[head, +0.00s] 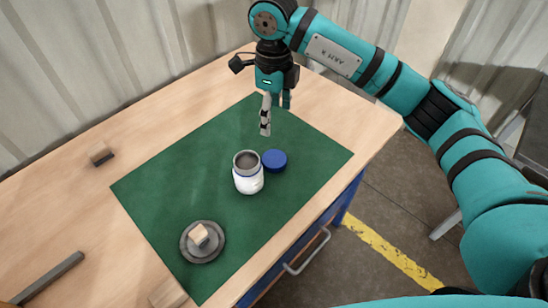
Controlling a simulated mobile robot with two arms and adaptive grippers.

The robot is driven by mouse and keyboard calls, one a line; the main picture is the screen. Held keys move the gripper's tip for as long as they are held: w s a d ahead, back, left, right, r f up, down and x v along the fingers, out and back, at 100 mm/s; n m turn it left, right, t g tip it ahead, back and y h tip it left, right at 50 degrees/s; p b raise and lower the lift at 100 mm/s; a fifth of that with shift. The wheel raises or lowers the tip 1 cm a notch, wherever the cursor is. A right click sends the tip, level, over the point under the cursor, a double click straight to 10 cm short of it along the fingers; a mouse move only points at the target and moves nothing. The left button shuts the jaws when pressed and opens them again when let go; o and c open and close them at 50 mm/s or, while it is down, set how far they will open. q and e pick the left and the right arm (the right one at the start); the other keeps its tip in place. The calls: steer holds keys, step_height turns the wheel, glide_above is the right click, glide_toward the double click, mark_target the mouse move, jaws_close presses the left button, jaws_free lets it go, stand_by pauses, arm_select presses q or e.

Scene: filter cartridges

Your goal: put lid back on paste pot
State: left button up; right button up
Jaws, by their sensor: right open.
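My right gripper (273,117) is open and points down above the mat, behind the lid and pot. Nothing shows between its fingers. My left gripper is outside the view.
A round grey dish (203,250) with a beige block (199,235) sits at the mat's front left. A brush-like block (101,154) lies on the wooden table (60,210) at left. A grey bar (48,278) and a wooden block (168,294) are near the front.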

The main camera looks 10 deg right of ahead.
steer(key=p, duration=0.2)
glide_above(274, 158)
steer(key=f, duration=1)
steer(key=shift+s+f, duration=0.25)
steer(key=shift+f, duration=0.05)
steer(key=shift+f, duration=0.25)
step_height(274, 158, down, 4)
steer(key=shift+w+r+p, duration=0.15)
steer(key=shift+p, duration=0.45)
steer(key=shift+f, duration=0.5)
steer(key=c, duration=0.6)
